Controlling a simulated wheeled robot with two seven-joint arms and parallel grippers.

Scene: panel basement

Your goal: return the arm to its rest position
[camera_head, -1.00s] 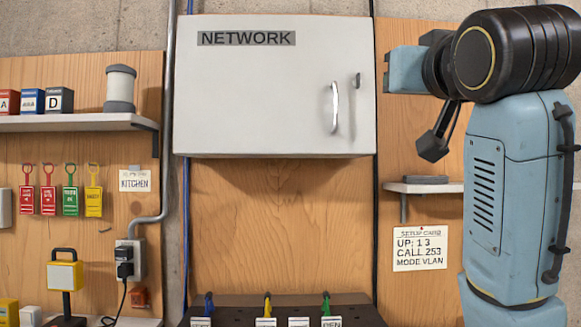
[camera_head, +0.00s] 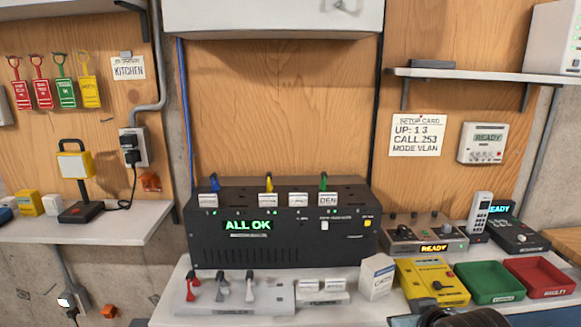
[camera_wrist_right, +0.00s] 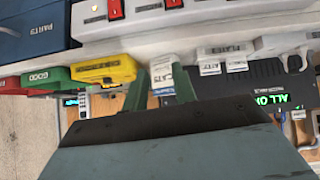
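My right arm (camera_head: 465,318) shows only as a dark rounded part and a bit of blue at the bottom edge of the head view, below the yellow tester; its fingers are hidden there. In the right wrist view the right gripper (camera_wrist_right: 161,88) has its two dark green fingers apart, with nothing held between them. A small white labelled box (camera_wrist_right: 162,75) appears beyond the gap; in the head view this box (camera_head: 377,277) stands on the bench. My left gripper is not in view.
A black panel unit (camera_head: 290,255) reading ALL OK stands on the bench. In front are a switch block (camera_head: 240,297), a yellow tester (camera_head: 432,283), a green tray (camera_head: 490,282) and a red tray (camera_head: 540,276). A network cabinet (camera_head: 275,15) hangs above.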

